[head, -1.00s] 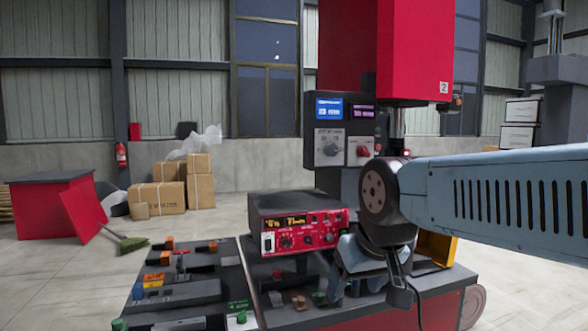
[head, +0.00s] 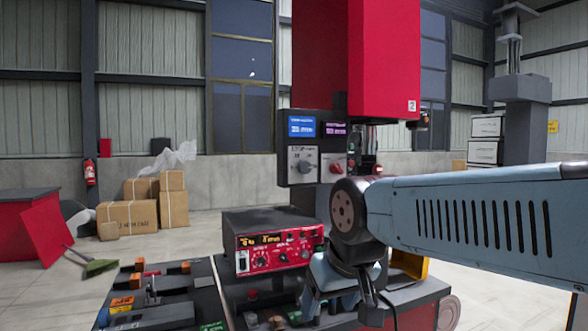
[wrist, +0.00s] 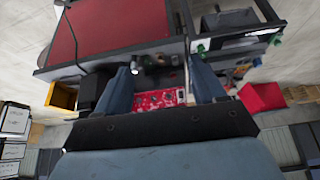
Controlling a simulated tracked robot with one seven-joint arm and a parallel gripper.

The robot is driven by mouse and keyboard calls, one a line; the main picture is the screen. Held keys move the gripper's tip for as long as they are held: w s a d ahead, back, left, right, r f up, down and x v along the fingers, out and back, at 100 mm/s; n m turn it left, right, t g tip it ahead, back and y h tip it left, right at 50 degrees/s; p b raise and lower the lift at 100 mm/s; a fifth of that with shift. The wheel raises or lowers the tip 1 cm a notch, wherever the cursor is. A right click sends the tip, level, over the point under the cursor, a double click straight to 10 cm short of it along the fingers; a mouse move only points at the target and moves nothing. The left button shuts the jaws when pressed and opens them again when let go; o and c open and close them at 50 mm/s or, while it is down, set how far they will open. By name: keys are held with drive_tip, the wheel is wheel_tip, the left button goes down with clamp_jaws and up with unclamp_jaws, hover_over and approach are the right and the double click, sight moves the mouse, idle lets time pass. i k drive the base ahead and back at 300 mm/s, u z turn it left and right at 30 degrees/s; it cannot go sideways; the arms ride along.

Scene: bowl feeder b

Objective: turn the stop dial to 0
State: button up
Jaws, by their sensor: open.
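A panel on the red machine carries a grey dial (head: 304,166) under a blue display and a red dial (head: 336,168) under a purple display. Lower down, a dark control box with a red front (head: 282,258) has several small knobs and an orange readout. The labels are too small to read, so I cannot tell which is the stop dial. My gripper (head: 335,308) hangs in front of the bench, right of the control box, apart from the dials. In the wrist view its blue fingers stand apart with nothing between them, and a red knobbed panel (wrist: 160,99) shows beyond them.
The red machine head (head: 385,60) rises behind my arm. The bench holds several levers, buttons and coloured blocks, with a yellow bin (head: 410,264) at its right. Cartons (head: 128,218) and a red stand (head: 32,225) are at the left. Open floor lies between.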

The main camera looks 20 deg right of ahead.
sight(304, 167)
drive_tip(key=z, duration=0.9)
drive_tip(key=i, duration=0.1)
drive_tip(key=u, duration=3.05)
drive_tip(key=i, duration=1.15)
drive_tip(key=z, duration=2.75)
drive_tip(key=i, duration=0.25)
drive_tip(key=z, duration=0.05)
